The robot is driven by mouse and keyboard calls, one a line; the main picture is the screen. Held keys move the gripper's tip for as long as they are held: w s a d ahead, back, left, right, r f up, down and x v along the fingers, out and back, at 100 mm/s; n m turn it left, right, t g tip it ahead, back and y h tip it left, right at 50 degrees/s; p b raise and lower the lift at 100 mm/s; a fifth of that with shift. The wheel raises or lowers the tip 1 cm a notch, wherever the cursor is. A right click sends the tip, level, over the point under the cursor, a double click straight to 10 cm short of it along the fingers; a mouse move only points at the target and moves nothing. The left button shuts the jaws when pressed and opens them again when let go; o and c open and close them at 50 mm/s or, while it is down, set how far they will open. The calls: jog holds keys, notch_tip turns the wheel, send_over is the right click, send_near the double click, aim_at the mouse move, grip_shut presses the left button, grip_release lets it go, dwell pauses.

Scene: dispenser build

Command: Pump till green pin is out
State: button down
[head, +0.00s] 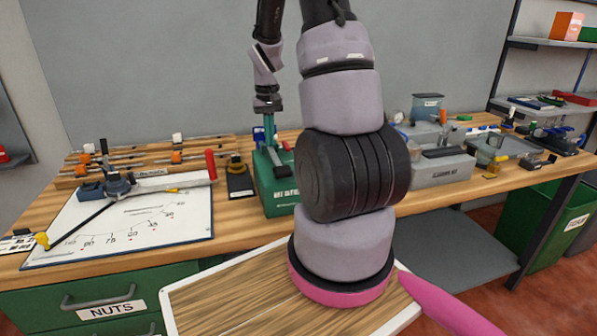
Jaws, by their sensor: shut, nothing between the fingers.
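A green box-shaped dispenser (272,183) stands on the workbench behind my arm. Its white front lettering is partly hidden by my arm. A green upright part (270,128) rises from its top. My gripper (267,106) is small and dark in the head view, pointing down right above this upright part. It is shut with nothing held. I cannot tell whether it touches the upright part. A small red piece (286,146) shows at the dispenser's top right, next to my arm. No green pin can be made out.
A grey machine (440,168) and a grey tray (503,150) stand on the right. A green bin (548,225) is below.

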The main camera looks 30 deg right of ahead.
jog(key=shift+r, duration=0.7)
notch_tip(320, 180, up, 6)
jog(key=shift+r, duration=0.25)
dwell(0.4)
